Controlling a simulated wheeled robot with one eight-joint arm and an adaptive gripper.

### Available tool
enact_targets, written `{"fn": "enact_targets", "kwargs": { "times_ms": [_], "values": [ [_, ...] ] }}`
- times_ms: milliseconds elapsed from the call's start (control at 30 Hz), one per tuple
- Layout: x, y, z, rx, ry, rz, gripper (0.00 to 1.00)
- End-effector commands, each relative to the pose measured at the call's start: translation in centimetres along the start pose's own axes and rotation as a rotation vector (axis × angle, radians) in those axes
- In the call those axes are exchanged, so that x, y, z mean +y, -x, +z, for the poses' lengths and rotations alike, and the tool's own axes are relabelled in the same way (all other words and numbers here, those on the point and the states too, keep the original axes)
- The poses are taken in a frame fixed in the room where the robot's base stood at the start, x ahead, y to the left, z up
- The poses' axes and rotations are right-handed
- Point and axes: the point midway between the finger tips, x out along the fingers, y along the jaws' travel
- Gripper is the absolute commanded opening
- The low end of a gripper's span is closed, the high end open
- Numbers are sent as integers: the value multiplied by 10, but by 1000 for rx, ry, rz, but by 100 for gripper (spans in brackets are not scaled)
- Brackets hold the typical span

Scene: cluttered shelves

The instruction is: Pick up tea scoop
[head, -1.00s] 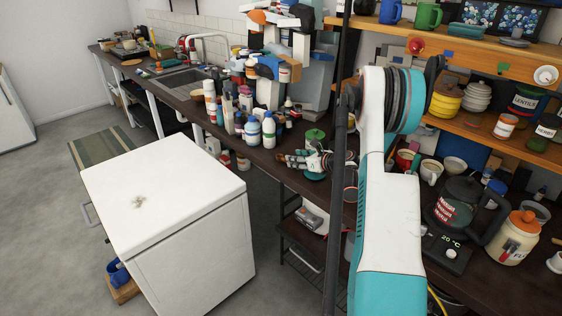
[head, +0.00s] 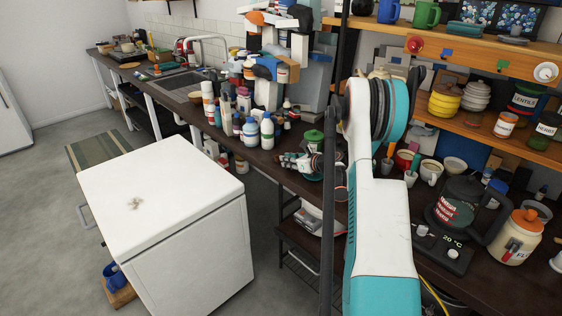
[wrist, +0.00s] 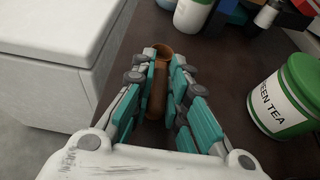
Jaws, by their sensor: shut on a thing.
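The tea scoop (wrist: 158,88) is a slim brown piece with a round, hollow-looking far end in the wrist view. It lies lengthwise between the teal finger pads of my gripper (wrist: 161,72), which is shut on it. The round end shows just past the fingertips. In the head view, my gripper (head: 286,159) is small, over the front edge of the dark counter, and the scoop is too small to make out there.
A white canister with a green lid, labelled green tea (wrist: 284,100), stands right of my gripper. White and dark bottles (head: 252,132) stand on the counter (head: 267,160) to its left. A white cabinet (head: 160,185) stands in front, lower left. A dark upright post (head: 328,210) is close by my arm.

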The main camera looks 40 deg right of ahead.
Motion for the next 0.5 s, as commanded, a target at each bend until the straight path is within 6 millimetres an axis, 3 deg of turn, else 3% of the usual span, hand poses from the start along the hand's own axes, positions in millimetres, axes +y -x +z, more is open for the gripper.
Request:
{"fn": "enact_targets", "kwargs": {
  "times_ms": [267,500],
  "values": [
    [0,3,8,0,0,0,0],
    [0,18,43,0,0,0,0]
  ]
}}
